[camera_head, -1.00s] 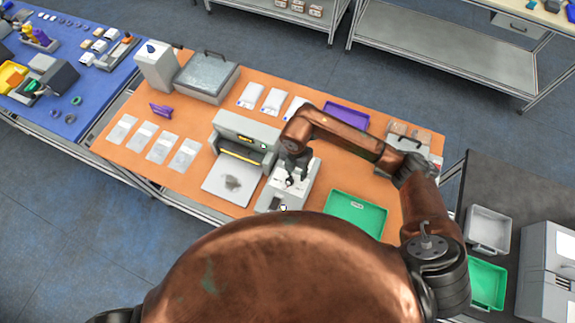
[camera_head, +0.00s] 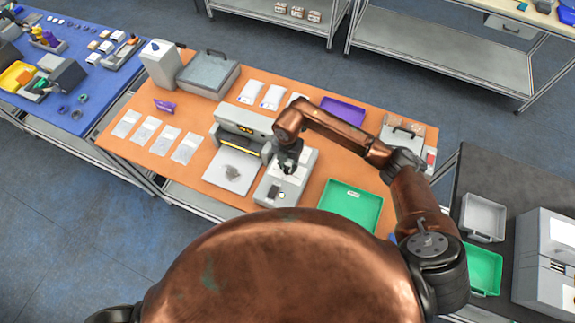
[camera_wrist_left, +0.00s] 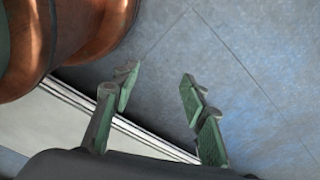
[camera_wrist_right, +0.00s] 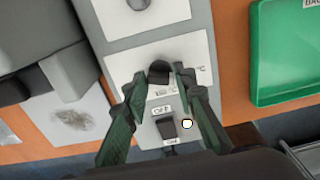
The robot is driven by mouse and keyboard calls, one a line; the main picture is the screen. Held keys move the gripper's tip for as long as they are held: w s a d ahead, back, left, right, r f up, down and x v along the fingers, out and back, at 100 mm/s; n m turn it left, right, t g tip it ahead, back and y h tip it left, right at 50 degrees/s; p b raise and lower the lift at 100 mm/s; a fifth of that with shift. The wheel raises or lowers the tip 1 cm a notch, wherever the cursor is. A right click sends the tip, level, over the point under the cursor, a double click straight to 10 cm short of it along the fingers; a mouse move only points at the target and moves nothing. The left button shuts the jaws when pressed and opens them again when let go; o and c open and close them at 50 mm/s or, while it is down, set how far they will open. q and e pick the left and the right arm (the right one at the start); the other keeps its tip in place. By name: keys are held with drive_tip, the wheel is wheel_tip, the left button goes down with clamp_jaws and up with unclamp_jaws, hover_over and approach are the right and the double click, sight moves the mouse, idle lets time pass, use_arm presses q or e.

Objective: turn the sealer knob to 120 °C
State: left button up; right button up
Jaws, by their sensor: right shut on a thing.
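The sealer (camera_head: 268,191) is a narrow grey unit with white panels at the front of the orange table. Its dark round knob (camera_wrist_right: 158,71) sits on a white panel with °C marks in the right wrist view. My right gripper (camera_wrist_right: 156,78) is over this panel, shut on the knob, with a finger on each side; it also shows in the head view (camera_head: 288,160). The fingers hide part of the scale, and the knob's setting cannot be read. My left gripper (camera_wrist_left: 158,82) is open and empty over the floor beside a table edge.
A dark switch (camera_wrist_right: 167,128) marked OFF lies just below the knob. A grey machine with a lit display (camera_head: 245,128) stands left of the sealer. A green tray (camera_head: 352,206) is to its right, and a purple tray (camera_head: 343,110) behind. Clear bags (camera_head: 160,140) lie left.

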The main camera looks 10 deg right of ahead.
drive_tip(key=shift+s+a, duration=0.1)
drive_tip(key=shift+a, duration=0.05)
drive_tip(key=shift+n+b, duration=0.3)
drive_tip(key=shift+b, duration=0.1)
drive_tip(key=n+b, duration=0.3)
drive_tip(key=shift+f+n+b, duration=0.15)
drive_tip(key=shift+n+b, duration=0.25)
clamp_jaws()
drive_tip(key=n+b, duration=0.2)
drive_tip(key=shift+n+b, duration=0.3)
drive_tip(key=shift+b, duration=0.1)
drive_tip(key=shift+n+b, duration=0.4)
drive_tip(key=shift+n, duration=0.2)
drive_tip(key=n+b, duration=0.3)
use_arm(q)
drive_tip(key=s+f+b, duration=0.2)
drive_tip(key=s+f, duration=0.1)
drive_tip(key=f, duration=1.1)
drive_tip(key=shift+a+b, duration=0.15)
drive_tip(key=shift+b, duration=0.2)
use_arm(e)
drive_tip(key=shift+r+n, duration=0.2)
drive_tip(key=shift+n, duration=1.2)
use_arm(q)
drive_tip(key=shift+f, duration=0.1)
